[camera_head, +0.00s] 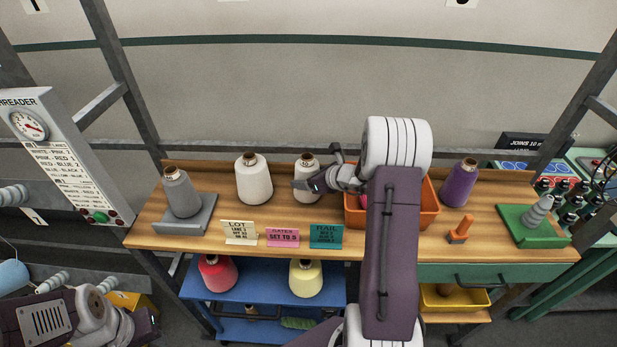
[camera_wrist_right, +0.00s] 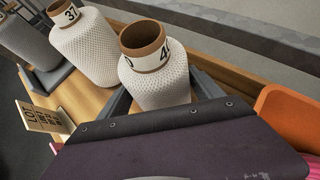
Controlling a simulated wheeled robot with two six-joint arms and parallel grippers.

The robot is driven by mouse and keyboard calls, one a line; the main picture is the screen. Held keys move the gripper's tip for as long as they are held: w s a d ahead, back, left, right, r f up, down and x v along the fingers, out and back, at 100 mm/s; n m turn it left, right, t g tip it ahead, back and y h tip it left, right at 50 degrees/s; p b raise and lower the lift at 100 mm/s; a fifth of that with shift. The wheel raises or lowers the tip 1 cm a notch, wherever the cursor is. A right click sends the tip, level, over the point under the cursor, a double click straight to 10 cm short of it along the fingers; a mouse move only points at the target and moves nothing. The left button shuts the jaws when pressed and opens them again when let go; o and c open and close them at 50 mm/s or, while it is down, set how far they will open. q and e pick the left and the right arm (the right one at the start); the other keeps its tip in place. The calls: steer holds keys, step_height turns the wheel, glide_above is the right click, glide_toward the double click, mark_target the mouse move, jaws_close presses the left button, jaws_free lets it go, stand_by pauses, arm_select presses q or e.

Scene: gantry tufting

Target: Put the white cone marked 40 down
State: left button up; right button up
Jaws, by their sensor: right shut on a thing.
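The white cone marked 40 (camera_head: 307,172) is upright at the bench's back, left of the orange bin. It also shows in the right wrist view (camera_wrist_right: 160,85), with its brown tube top and number band towards me. My right gripper (camera_head: 302,185) is shut on it, low on its body. The gripper hides the cone's base in the wrist view, so I cannot tell whether it touches the wooden bench top (camera_head: 345,246). My left gripper (camera_head: 145,325) is at the lower left; its fingers do not show clearly.
A white cone marked 37 (camera_wrist_right: 85,45) stands just left, a grey cone (camera_head: 181,193) farther left. The orange bin (camera_head: 428,215) is close on the right. LOT (camera_head: 240,230), pink (camera_head: 283,237) and teal (camera_head: 326,236) cards line the front. A purple cone (camera_head: 460,183) stands right.

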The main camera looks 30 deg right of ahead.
steer(key=shift+s, duration=0.1)
steer(key=o, duration=2.1)
steer(key=shift+s, duration=0.1)
steer(key=shift+c, duration=0.2)
